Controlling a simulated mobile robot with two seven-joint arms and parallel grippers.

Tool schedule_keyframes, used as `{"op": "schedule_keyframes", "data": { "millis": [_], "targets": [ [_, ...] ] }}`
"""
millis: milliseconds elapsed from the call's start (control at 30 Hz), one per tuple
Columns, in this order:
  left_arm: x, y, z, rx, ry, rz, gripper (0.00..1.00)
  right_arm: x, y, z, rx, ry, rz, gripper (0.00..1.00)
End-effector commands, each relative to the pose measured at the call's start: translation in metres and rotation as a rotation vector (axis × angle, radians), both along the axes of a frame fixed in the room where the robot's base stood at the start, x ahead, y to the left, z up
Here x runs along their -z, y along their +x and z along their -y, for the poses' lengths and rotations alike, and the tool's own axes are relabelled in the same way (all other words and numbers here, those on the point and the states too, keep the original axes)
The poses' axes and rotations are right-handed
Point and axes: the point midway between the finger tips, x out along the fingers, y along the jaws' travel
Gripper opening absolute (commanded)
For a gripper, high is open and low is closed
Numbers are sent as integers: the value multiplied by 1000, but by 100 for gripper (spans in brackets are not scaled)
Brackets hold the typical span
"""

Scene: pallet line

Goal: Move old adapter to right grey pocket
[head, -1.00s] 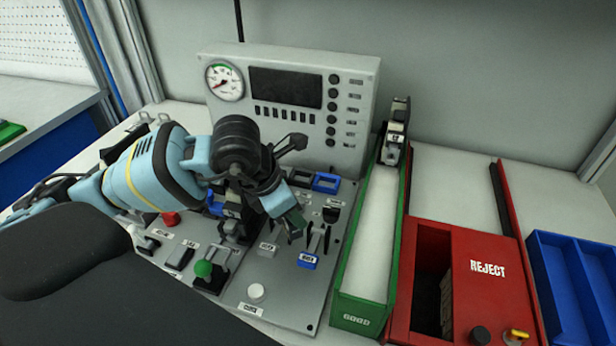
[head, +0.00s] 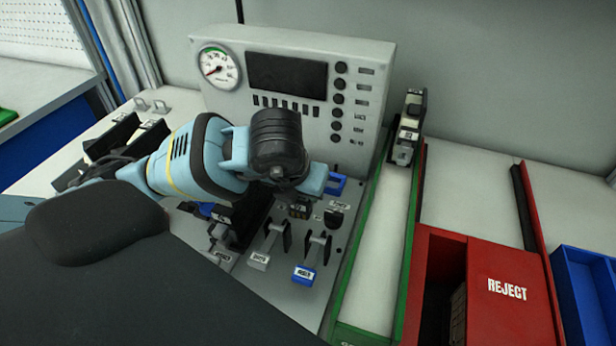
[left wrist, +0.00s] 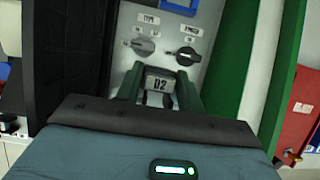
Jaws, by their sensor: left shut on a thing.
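In the head view, my left wrist covers the fingers and the block. The wrist is over the back of the grey panel, just in front of the gauge box. A blue-rimmed pocket (head: 337,184) shows just right of the wrist. I cannot make out the right grey pocket; that area is partly covered. My right gripper is not in view.
The green-railed GOOD chute (head: 345,300) is right of the panel, with a dark device (head: 410,125) at its top. The red REJECT bin (head: 500,290) and a blue tray (head: 590,295) are farther right. Levers (head: 312,255) and, in the wrist view, knobs (left wrist: 187,56) stand close by.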

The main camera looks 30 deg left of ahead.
Motion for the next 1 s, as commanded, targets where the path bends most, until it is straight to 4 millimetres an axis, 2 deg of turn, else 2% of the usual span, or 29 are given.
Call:
{"op": "schedule_keyframes", "data": {
  "millis": [133,233,700,833,1000],
  "targets": [
    [-1,2,-1,-2,0,3,14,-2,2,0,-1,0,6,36],
    [-1,11,-7,-5,0,3,14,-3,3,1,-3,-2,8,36],
    [9,97,-62,-4,-1,3,14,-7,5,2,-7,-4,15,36],
    [11,115,-74,-1,-1,3,14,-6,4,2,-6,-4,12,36],
    [13,126,-81,0,0,2,14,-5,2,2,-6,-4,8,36]
  ]
}}
